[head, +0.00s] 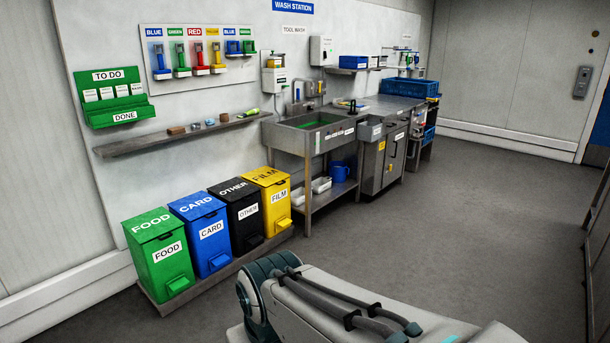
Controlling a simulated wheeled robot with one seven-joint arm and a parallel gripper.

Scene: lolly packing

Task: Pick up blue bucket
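A blue bucket (339,172) stands on the low shelf under the steel sink unit, near the middle of the head view. It is small and partly shaded, with white tubs to its left. My arm shows at the bottom of the view, well apart from the bucket, with open floor between. My gripper is outside the view, so its state does not show.
Green, blue, black and yellow bins (204,234) stand along the wall left of the sink (314,133). White tubs (321,184) sit on the low shelf (318,199). Blue crates (408,88) stand farther back. The grey floor (440,225) is clear; a rack edges the right.

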